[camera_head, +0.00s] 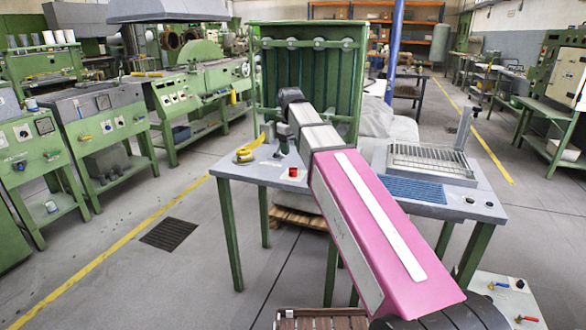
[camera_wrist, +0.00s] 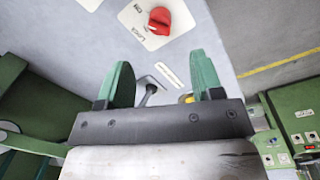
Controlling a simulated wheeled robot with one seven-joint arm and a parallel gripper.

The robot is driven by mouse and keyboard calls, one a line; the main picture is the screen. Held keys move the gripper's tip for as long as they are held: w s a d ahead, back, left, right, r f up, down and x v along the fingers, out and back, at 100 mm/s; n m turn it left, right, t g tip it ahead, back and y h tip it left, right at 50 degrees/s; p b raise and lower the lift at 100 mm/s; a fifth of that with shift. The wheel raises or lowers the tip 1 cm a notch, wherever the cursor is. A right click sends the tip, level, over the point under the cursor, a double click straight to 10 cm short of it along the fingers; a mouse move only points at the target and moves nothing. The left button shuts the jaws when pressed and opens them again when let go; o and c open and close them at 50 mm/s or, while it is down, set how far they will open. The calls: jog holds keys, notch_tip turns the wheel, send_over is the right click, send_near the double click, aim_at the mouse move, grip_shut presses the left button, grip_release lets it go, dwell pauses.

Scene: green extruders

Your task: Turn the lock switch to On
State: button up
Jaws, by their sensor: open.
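The lock switch is a red rotary knob (camera_wrist: 159,19) on a white plate (camera_wrist: 149,38) at the top of the wrist view. The plate carries small dark lettering, with "ON" to the left of the knob. I cannot tell for sure which mark the knob points at. My gripper (camera_wrist: 160,58) is open, with its two green fingers spread below the knob in the picture. Nothing is between the fingertips, and they are apart from the knob. In the head view a small red knob (camera_head: 293,172) stands on the grey table; my arm reaches past it and the fingers are hard to make out.
The grey table (camera_head: 462,205) has a wire-rack tray (camera_head: 432,161) and a blue grille (camera_head: 412,189) on its right. A yellow item (camera_head: 247,151) lies at its left. A green ribbed machine (camera_head: 262,75) stands behind. Floor is free at the left.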

aim_at(293, 169)
jog(key=f, duration=0.9)
jog(key=shift+w+d+f, duration=0.15)
jog(key=shift+d+f, duration=0.05)
jog(key=shift+f, duration=0.1)
jog(key=shift+c, duration=0.2)
jog(key=c, duration=0.9)
